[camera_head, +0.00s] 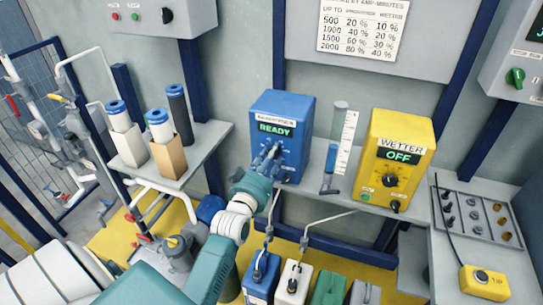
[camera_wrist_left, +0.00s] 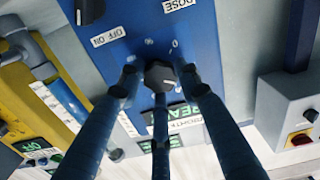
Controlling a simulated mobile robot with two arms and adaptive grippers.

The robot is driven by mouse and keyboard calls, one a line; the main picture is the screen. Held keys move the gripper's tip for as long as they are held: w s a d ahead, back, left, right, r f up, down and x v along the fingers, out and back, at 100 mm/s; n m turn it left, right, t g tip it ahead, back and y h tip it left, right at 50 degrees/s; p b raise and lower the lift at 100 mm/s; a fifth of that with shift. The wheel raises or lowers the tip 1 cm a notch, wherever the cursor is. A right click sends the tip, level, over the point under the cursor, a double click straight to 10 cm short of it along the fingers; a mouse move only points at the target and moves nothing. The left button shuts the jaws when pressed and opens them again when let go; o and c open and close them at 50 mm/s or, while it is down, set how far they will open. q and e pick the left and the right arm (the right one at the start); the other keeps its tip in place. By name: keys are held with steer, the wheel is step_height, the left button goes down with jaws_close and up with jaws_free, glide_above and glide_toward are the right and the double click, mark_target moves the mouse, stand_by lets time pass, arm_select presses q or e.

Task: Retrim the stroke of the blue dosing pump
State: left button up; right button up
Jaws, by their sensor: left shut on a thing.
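The blue dosing pump (camera_head: 295,110) stands on the shelf, with a label that seems to read BRIGHTENER and a green READY display (camera_head: 275,129). My left gripper (camera_head: 268,160) is at its front face, below the display. In the left wrist view, my left gripper (camera_wrist_left: 160,88) has its three dark fingers closed around a small black knob (camera_wrist_left: 160,75) on the blue face. The knob's pointer and scale are mostly hidden by the fingers. My right gripper is not in view.
A yellow WETTER pump (camera_head: 410,130) showing OFF stands to the right, past a graduated tube (camera_head: 345,140). A wall card (camera_head: 362,28) lists percentages by amp-minutes. Filter cartridges (camera_head: 160,125) stand left. Containers (camera_head: 292,283) stand below; a fittings tray (camera_head: 475,218) lies right.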

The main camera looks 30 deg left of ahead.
arm_select(q)
steer(key=shift+a+r, duration=0.15)
steer(key=shift+r, duration=0.3)
steer(key=o, duration=1.1)
steer(key=shift+o, duration=0.2)
steer(key=shift+f, duration=0.25)
steer(key=v, duration=1.2)
